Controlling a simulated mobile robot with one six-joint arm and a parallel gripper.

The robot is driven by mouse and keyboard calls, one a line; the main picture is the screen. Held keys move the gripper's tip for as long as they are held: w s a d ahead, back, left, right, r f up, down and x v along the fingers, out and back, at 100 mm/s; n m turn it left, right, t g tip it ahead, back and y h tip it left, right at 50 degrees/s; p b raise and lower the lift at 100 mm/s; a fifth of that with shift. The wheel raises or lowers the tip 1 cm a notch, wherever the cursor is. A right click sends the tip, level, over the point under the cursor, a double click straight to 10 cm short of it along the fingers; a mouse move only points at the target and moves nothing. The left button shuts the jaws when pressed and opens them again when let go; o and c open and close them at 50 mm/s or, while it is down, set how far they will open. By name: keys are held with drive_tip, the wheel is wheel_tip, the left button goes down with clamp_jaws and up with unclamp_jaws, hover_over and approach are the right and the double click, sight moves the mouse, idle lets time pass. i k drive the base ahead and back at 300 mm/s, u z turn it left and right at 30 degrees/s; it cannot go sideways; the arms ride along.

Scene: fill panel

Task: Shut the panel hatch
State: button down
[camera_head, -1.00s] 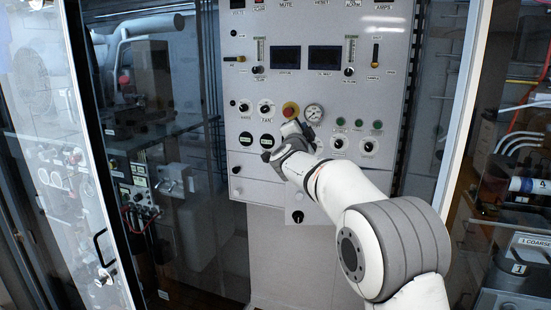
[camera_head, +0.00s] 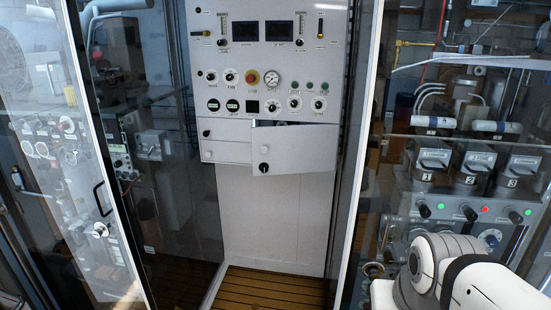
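The panel hatch (camera_head: 300,150) is a light grey door low on the right of the grey control panel (camera_head: 215,75), with a dark round knob (camera_head: 263,167) near its left side. It stands ajar: it sits skewed to the panel, and a dark gap shows along its top edge. Beside it on the left, a similar flat door (camera_head: 222,147) lies flush with the panel. My arm shows at the bottom right, well apart from the hatch. My gripper is not visible, so its fingers cannot be judged.
Glass doors with white frames stand on the left (camera_head: 105,165) and right (camera_head: 362,150) of the panel. Slatted wooden floor (camera_head: 265,290) lies clear below it. At right is equipment with numbered grey valves (camera_head: 430,165) and a row of lit buttons.

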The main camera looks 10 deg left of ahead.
sight(290, 149)
drive_tip(key=k, duration=1.2)
drive_tip(key=u, duration=0.6)
drive_tip(key=i, duration=0.7)
drive_tip(key=u, duration=0.65)
drive_tip(key=i, duration=1.55)
drive_tip(key=z, duration=0.5)
drive_tip(key=i, duration=1.05)
drive_tip(key=z, duration=0.75)
drive_tip(key=k, duration=0.9)
drive_tip(key=z, duration=0.2)
drive_tip(key=i, duration=0.9)
drive_tip(key=u, duration=0.1)
